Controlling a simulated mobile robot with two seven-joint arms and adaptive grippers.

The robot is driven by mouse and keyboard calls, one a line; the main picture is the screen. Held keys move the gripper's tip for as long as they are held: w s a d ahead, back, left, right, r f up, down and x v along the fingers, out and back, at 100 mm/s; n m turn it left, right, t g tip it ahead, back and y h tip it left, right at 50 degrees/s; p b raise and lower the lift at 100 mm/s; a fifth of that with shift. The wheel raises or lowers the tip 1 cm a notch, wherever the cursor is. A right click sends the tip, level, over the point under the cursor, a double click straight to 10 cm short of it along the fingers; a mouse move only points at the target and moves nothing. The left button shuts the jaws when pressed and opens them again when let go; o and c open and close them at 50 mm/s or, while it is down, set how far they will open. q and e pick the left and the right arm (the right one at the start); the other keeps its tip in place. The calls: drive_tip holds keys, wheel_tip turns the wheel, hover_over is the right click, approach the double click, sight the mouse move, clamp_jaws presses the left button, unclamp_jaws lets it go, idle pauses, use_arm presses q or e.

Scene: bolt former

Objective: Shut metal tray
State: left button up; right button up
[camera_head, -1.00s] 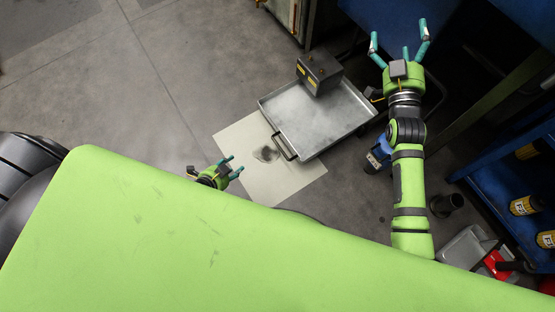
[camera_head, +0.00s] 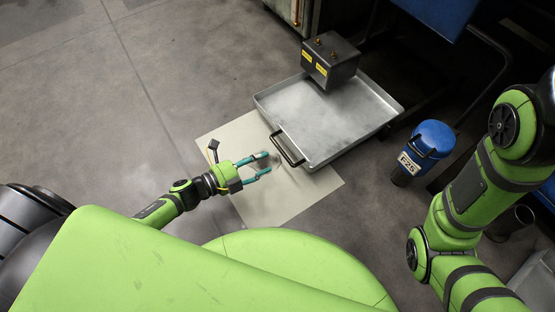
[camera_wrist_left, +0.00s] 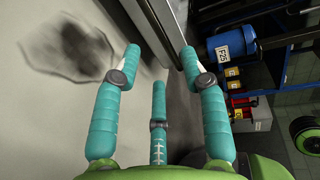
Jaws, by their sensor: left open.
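The metal tray (camera_head: 335,120) is a shallow grey pan with a dark handle (camera_head: 287,150) on its near-left side. It sticks out below a dark box with yellow labels (camera_head: 330,60). My left gripper (camera_head: 265,164) is open and empty just left of the handle, its fingers pointing at it. I cannot tell whether they touch. In the left wrist view the open teal fingers (camera_wrist_left: 160,65) show nothing between them, and a grey metal edge (camera_wrist_left: 165,25), likely the tray's, lies beyond. My right arm shows at the right, its gripper out of frame.
A pale sheet (camera_head: 320,195) lies on the floor under the tray's near side; a dark stain (camera_wrist_left: 70,45) shows in the left wrist view. A blue canister (camera_head: 430,140) stands right of the tray. The floor to the left is clear.

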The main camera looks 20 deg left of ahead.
use_arm(q)
drive_tip(key=b+x, duration=0.2)
drive_tip(key=x, duration=0.3)
drive_tip(key=shift+f, duration=0.1)
drive_tip(key=shift+w+d+b, duration=0.45)
drive_tip(key=shift+w+b, duration=0.05)
drive_tip(key=shift+w, duration=0.1)
clamp_jaws()
